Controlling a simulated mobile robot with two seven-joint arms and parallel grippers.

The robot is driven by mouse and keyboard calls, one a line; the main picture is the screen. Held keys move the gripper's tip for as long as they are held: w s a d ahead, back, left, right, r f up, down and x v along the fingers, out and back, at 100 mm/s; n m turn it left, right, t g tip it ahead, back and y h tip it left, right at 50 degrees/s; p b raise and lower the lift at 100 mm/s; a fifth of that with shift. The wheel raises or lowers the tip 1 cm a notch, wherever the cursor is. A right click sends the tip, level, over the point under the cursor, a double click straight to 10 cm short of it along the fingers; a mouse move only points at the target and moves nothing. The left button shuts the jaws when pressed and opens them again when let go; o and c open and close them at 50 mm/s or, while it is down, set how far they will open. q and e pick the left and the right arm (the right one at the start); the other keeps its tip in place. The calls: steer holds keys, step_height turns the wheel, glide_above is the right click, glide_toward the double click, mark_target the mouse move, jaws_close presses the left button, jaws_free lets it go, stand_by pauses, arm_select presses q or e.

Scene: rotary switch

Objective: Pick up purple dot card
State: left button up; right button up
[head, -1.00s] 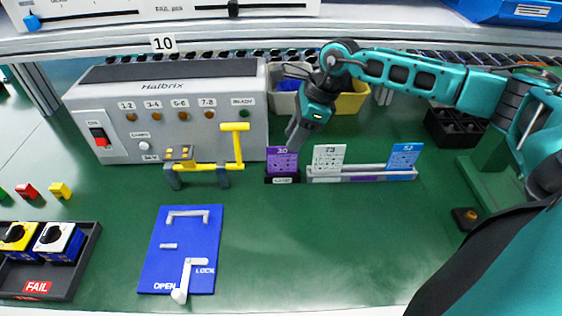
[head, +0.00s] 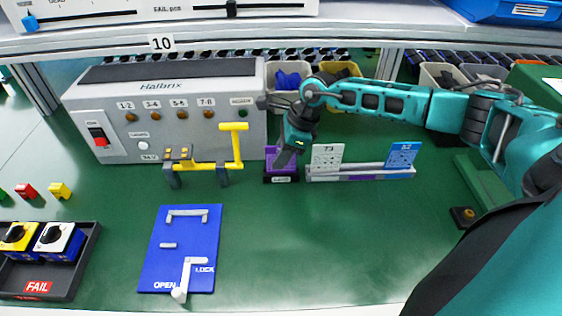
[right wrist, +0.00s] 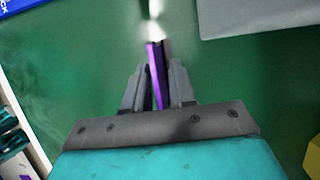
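The purple dot card (head: 282,160) stands upright in a small black holder (head: 281,180) on the green bench, right of the yellow handle. My right gripper (head: 284,155) is down over the card and hides much of its face in the head view. In the right wrist view the card (right wrist: 156,75) shows nearly edge-on between the two fingers of the right gripper (right wrist: 158,75). The fingers look apart, with narrow gaps beside the card. My left gripper is not in view.
A white card (head: 326,158) and a blue card (head: 402,157) stand in a grey rack (head: 350,172) just right. The grey Halbrix box (head: 170,110) is at left behind a yellow handle (head: 235,145). Bins (head: 290,75) stand behind.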

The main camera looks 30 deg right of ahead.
jaws_close()
steer(key=shift+r, duration=0.1)
